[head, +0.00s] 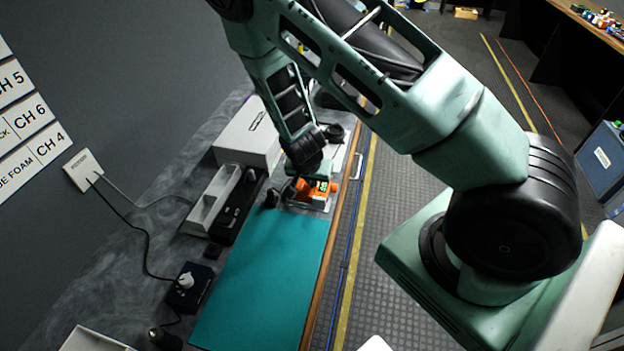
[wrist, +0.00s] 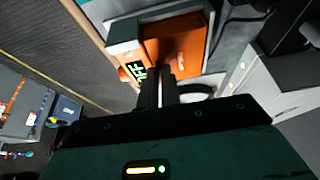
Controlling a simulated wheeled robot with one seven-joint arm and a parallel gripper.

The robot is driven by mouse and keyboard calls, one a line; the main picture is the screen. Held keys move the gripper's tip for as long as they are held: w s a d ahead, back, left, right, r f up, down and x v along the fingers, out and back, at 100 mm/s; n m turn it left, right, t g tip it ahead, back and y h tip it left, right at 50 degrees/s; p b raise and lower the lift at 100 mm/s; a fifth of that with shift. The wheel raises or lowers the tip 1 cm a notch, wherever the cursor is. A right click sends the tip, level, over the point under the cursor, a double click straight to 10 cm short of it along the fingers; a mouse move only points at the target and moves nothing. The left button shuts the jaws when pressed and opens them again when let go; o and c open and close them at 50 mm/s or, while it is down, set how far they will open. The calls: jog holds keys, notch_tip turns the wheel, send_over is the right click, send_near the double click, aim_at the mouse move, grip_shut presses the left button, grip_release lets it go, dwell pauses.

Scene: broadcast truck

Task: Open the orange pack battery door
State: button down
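The orange pack (head: 318,188) lies on a light tray at the far end of the teal mat, with green lit digits on it. In the wrist view the orange pack (wrist: 192,52) fills the top middle, with a grey frame on its left and the green display (wrist: 135,71) at its lower left. My gripper (wrist: 162,78) points at the pack, its two dark fingers close together at the pack's near edge. I cannot tell whether they touch it. I cannot make out the battery door's edge or how far it stands open. In the head view my wrist partly covers the pack.
A white box (head: 250,135) and a long pale tray (head: 211,200) stand left of the pack. A black knob box (head: 190,287) with a cable sits nearer. The teal mat (head: 265,280) is clear. The counter's wooden edge runs along the right, beside the aisle.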

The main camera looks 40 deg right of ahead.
aim_at(303, 186)
jog(key=shift+w+a+r+n+g+h+p, duration=0.15)
jog(key=shift+w+a+r+g+h+p, duration=0.15)
jog(key=shift+r+g+h+p, duration=0.2)
jog(key=shift+w+a+r+n+g+h+p, duration=0.15)
jog(key=shift+w+r+g+h+p, duration=0.2)
jog(key=shift+g, duration=0.25)
jog(key=shift+w+a+r+n+g+h+b, duration=0.15)
jog(key=shift+w+a+n+g+h+b, duration=0.25)
jog(key=shift+g+h, duration=0.5)
jog(key=g+h+b, duration=0.1)
jog(key=w+a+g+h+b, duration=0.1)
jog(key=b, duration=0.1)
jog(key=w+n+g+h+b, duration=0.1)
jog(key=b, duration=0.1)
jog(key=shift+w+a+r, duration=0.1)
jog(key=shift+a+r, duration=0.05)
jog(key=shift+a, duration=0.1)
jog(key=g+h+b, duration=0.1)
jog(key=w+g+h+b, duration=0.1)
jog(key=b, duration=0.1)
jog(key=shift+a+r+n, duration=0.25)
jog(key=shift+a+n, duration=0.05)
jog(key=shift+a, duration=0.1)
jog(key=c, duration=1.6)
grip_release()
